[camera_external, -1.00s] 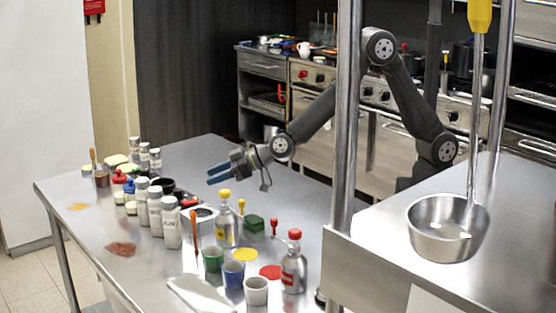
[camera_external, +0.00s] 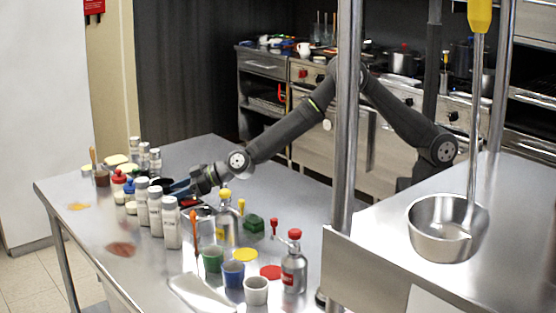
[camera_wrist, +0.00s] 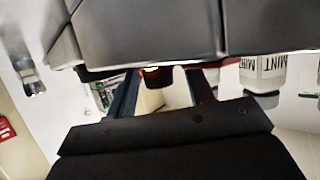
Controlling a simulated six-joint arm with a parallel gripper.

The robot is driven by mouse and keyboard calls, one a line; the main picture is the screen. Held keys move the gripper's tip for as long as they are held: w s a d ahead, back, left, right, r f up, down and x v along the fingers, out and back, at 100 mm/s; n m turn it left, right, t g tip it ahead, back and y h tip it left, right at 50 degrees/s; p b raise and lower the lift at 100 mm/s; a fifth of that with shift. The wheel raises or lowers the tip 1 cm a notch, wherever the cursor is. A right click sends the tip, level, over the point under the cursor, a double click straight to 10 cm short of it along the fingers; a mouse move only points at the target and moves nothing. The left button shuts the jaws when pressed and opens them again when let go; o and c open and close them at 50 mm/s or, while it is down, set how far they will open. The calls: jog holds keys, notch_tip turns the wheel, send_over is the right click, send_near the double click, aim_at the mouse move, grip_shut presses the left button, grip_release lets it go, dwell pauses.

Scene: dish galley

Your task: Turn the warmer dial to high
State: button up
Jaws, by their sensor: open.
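A low device with a pale top and red part (camera_external: 197,209) sits just under my gripper and may be the warmer. Its dial and setting cannot be made out. The shakers and my arm partly hide this area.
White shakers (camera_external: 172,228) stand close in front of my gripper; in the wrist view one labelled MINT (camera_wrist: 262,72) is at the right. A yellow-capped bottle (camera_external: 226,222), a green cup (camera_external: 212,259) and a blue cup (camera_external: 233,274) stand nearer. The table's back right is clear.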

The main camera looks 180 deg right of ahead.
jog(key=c, duration=1)
jog(key=shift+w+d+r+m+g, duration=0.1)
jog(key=shift+r+m+g, duration=0.1)
jog(key=shift+m+g, duration=0.7)
jog(key=o, duration=1)
jog(key=shift+f, duration=0.15)
jog(key=v, duration=1.7)
jog(key=shift+a, duration=0.4)
